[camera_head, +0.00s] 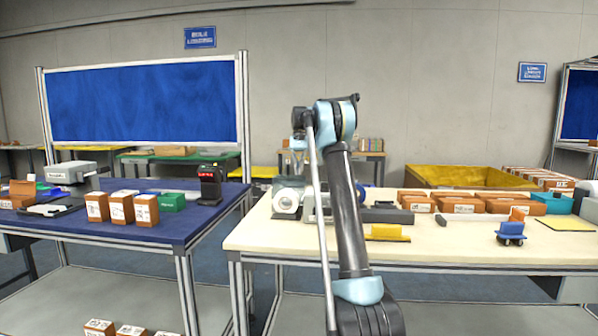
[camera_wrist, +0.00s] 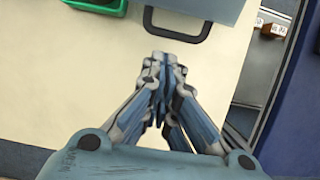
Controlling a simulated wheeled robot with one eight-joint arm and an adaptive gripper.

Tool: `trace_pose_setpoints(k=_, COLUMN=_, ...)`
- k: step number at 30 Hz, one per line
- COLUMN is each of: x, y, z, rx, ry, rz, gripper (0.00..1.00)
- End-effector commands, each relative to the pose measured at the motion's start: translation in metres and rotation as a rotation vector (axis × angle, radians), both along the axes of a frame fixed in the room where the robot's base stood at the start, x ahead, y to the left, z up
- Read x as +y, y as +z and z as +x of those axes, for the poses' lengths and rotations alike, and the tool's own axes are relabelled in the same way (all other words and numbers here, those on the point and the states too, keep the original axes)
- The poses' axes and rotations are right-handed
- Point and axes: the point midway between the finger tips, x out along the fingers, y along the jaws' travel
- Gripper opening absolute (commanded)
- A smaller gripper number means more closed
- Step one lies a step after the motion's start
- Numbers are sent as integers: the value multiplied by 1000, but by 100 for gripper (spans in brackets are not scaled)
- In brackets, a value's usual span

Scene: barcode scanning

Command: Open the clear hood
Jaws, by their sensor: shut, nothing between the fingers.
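In the wrist view, a flat grey-blue panel (camera_wrist: 225,8) with a dark U-shaped handle (camera_wrist: 176,37) shows at the top edge; it looks like part of the hood, and most of it is outside the picture. My gripper (camera_wrist: 161,66) is shut and empty. Its fingertips appear just below the handle in that picture, over the cream table; I cannot tell the height gap. In the head view, my arm stands in front of a grey and white machine (camera_head: 287,201) on the cream table, hiding part of it. I cannot make out the hood clearly there.
A green-edged object (camera_wrist: 100,5) lies beside the panel. On the cream table (camera_head: 450,248) are a yellow block (camera_head: 388,233), a small blue cart (camera_head: 510,232) and brown boxes (camera_head: 465,205). A blue table (camera_head: 70,228) with boxes stands left, across a gap.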

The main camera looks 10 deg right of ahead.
Motion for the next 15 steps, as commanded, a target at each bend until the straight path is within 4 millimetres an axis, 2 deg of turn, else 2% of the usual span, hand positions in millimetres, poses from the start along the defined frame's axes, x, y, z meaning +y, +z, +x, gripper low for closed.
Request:
trace_pose_setpoints(k=9, x=5, y=-44, z=-16, rx=-1, ry=1, rz=0, gripper=0)
trace_pose_setpoints(k=15, x=6, y=-59, z=-21, rx=-1, ry=2, rz=0, gripper=0)
